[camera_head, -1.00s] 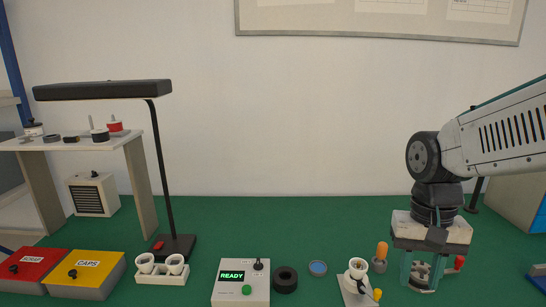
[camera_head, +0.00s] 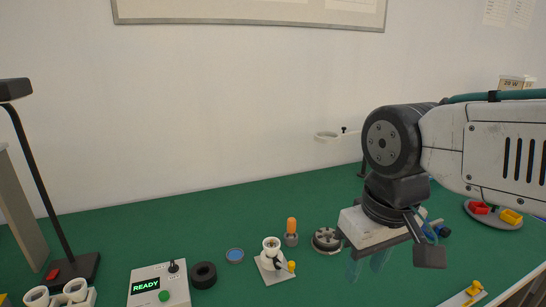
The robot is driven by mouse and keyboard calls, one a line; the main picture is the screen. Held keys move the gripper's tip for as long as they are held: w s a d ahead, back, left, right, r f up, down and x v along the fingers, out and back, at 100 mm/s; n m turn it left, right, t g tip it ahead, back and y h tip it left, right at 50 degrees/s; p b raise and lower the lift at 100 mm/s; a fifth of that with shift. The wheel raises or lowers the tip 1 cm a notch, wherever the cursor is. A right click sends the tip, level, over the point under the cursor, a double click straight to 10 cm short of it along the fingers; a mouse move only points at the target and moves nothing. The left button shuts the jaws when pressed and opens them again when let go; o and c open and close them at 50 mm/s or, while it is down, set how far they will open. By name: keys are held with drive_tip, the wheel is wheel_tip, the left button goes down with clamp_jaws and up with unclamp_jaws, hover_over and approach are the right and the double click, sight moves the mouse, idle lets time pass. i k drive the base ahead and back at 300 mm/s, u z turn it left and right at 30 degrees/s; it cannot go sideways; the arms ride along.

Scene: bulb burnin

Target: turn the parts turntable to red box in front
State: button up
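The parts turntable (camera_head: 478,221) is a grey round plate on the green bench at the far right. A red box (camera_head: 479,207) sits on its left part and a yellow box (camera_head: 511,216) on its right part, a little nearer to me. Part of the plate may be hidden behind my arm. My gripper (camera_head: 368,265) points down over the bench, left of the turntable and apart from it. Its two teal fingers stand apart with nothing seen between them.
A control box (camera_head: 158,285) reading READY, a black ring (camera_head: 203,275), a blue disc (camera_head: 235,256), a white lamp-holder fixture (camera_head: 271,262), an orange-handled tool (camera_head: 291,232) and a grey round fixture (camera_head: 326,240) stand left of my gripper. A yellow-knobbed piece (camera_head: 470,293) lies at the front right.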

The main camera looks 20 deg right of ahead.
sight(493, 215)
drive_tip(key=z, duration=0.45)
drive_tip(key=k, duration=0.55)
drive_tip(key=z, duration=0.9)
drive_tip(key=k, duration=0.75)
drive_tip(key=z, duration=0.65)
drive_tip(key=i, duration=1.5)
drive_tip(key=u, duration=0.05)
drive_tip(key=k, duration=1.1)
drive_tip(key=z, duration=0.9)
drive_tip(key=i, duration=0.75)
drive_tip(key=u, duration=0.75)
drive_tip(key=i, duration=0.75)
drive_tip(key=u, duration=0.7)
